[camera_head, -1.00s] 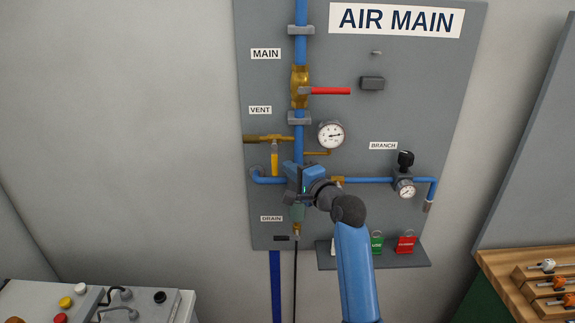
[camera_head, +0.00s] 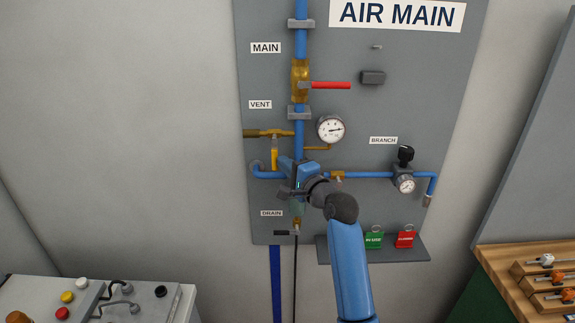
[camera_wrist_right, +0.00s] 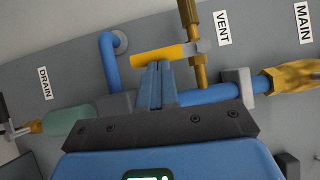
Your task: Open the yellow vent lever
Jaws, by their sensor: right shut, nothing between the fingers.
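The yellow vent lever (camera_head: 275,158) hangs straight down from the brass vent pipe (camera_head: 262,134), below the VENT label. In the right wrist view the lever (camera_wrist_right: 158,55) lies just beyond my right fingertips. My right gripper (camera_head: 283,163) is shut and empty, its tips close to the lever's lower right side. It also shows in the right wrist view (camera_wrist_right: 158,66), with the fingers together at the lever's edge. I cannot tell whether they touch it. My left gripper is not in view.
The red main lever (camera_head: 331,86) points right above. A pressure gauge (camera_head: 330,129) sits right of the blue pipe. The branch regulator (camera_head: 403,180) is further right. Red and green tags (camera_head: 404,239) hang at the shelf. The wall to the left is clear.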

